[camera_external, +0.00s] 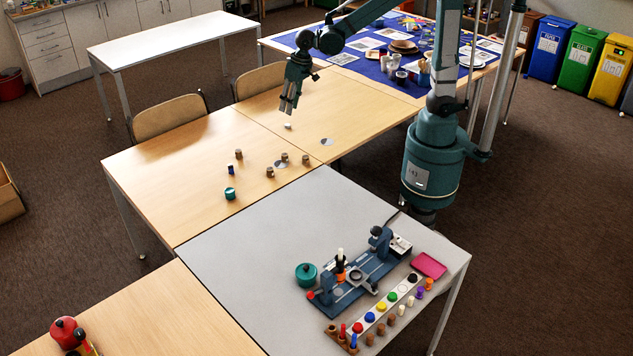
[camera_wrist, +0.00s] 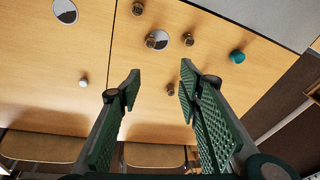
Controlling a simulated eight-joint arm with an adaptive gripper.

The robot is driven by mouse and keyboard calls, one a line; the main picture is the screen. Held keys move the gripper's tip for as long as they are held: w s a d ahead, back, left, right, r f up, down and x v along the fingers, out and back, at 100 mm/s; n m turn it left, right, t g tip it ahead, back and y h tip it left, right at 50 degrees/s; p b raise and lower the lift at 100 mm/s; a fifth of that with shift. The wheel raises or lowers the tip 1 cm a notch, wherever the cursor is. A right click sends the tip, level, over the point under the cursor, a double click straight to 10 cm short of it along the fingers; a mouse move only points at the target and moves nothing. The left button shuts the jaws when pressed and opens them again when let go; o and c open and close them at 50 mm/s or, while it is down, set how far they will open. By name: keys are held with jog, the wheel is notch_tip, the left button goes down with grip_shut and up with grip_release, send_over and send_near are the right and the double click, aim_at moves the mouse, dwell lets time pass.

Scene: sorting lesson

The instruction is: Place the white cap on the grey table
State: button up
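A small white cap (camera_external: 288,126) lies on the wooden table, below my gripper in the outside view. It also shows in the wrist view (camera_wrist: 83,83), left of the fingers and apart from them. My gripper (camera_external: 287,109) hangs above the wooden table.
Several small brown cylinders (camera_external: 239,154), a dark blue one (camera_external: 230,170), a teal pot (camera_external: 230,193) and grey-white discs (camera_external: 327,142) are on the wooden table (camera_external: 190,140). The grey table holds a blue fixture (camera_external: 352,279), a teal jar (camera_external: 306,274) and a pink tray (camera_external: 429,265); its left part is bare.

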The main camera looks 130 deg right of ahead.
jog(key=s+d+f+m+b, duration=0.1)
jog(key=s+d+f, duration=0.2)
jog(key=d, duration=0.2)
jog(key=s+d+f+m+g, duration=0.1)
jog(key=s+d+f+m, duration=0.15)
jog(key=d, duration=0.25)
jog(key=s+d+f+m+b, duration=0.1)
jog(key=s+d+f, duration=0.1)
jog(key=d+f, duration=0.3)
jog(key=m+g+y, duration=0.1)
jog(key=m+y, duration=0.1)
jog(key=m, duration=0.2)
send_near(287, 126)
jog(key=shift+s+d+f+b, duration=0.3)
jog(key=shift+s+d+b, duration=0.1)
jog(key=shift+s, duration=0.25)
jog(key=shift+f, duration=0.15)
jog(key=shift+f, duration=1.15)
jog(key=shift+f+b, duration=0.15)
jog(key=shift+b, duration=0.15)
jog(key=shift+f+b, duration=0.75)
jog(key=shift+f, duration=1.7)
jog(key=shift+c, duration=0.6)
jog(key=c, duration=0.6)
